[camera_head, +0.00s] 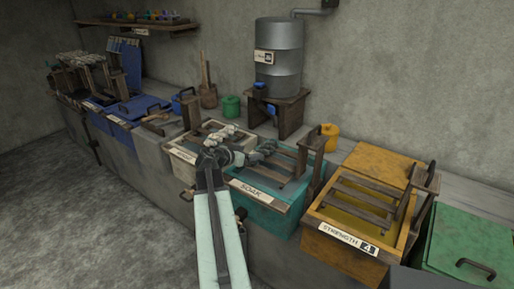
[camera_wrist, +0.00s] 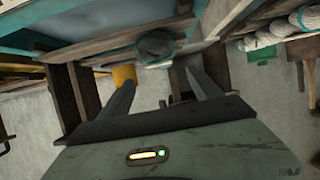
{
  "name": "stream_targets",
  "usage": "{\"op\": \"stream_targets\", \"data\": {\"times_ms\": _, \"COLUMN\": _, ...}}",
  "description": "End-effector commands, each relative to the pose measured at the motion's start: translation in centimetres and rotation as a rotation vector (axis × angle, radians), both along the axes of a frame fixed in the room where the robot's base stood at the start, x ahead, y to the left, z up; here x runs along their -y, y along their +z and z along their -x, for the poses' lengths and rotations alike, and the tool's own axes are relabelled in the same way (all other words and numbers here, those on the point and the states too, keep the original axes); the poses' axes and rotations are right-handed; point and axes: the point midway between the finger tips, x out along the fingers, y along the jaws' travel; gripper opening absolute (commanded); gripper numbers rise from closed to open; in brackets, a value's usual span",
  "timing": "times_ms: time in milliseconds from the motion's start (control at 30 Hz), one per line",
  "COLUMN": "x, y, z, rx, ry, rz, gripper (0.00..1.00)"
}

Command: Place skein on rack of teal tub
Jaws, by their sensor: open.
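The teal tub (camera_head: 262,190), labelled SOAK, stands at the middle of the row with a wooden slatted rack (camera_head: 292,158) across its top. A grey skein (camera_head: 267,147) lies at the left part of this rack, just past my gripper (camera_head: 240,157). In the wrist view the skein (camera_wrist: 155,45) rests against a wooden slat, beyond and apart from the tips of my gripper (camera_wrist: 160,77). The jaws are spread with nothing between them. My arm partly hides the tub's left side, and the skein's far end is hidden.
Pale skeins (camera_head: 220,134) lie on the white tub (camera_head: 184,158) close on the left. A yellow tub (camera_head: 345,240) with an upright wooden frame stands on the right, then a green lidded tub (camera_head: 465,240). A metal drum (camera_head: 279,70) stands behind. Floor at left is clear.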

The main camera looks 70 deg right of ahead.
Motion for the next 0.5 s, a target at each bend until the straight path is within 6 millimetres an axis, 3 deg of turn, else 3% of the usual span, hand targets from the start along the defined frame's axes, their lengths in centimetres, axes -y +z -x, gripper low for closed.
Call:
{"op": "stream_targets", "data": {"times_ms": 133, "x": -1.31, "y": 0.62, "z": -0.25, "rx": 0.001, "ry": -0.001, "rz": -0.001, "gripper": 0.74}}
{"op": "stream_targets", "data": {"times_ms": 500, "x": -1.71, "y": 0.4, "z": -0.73, "rx": -0.003, "ry": 0.005, "rz": -0.008, "gripper": 0.74}}
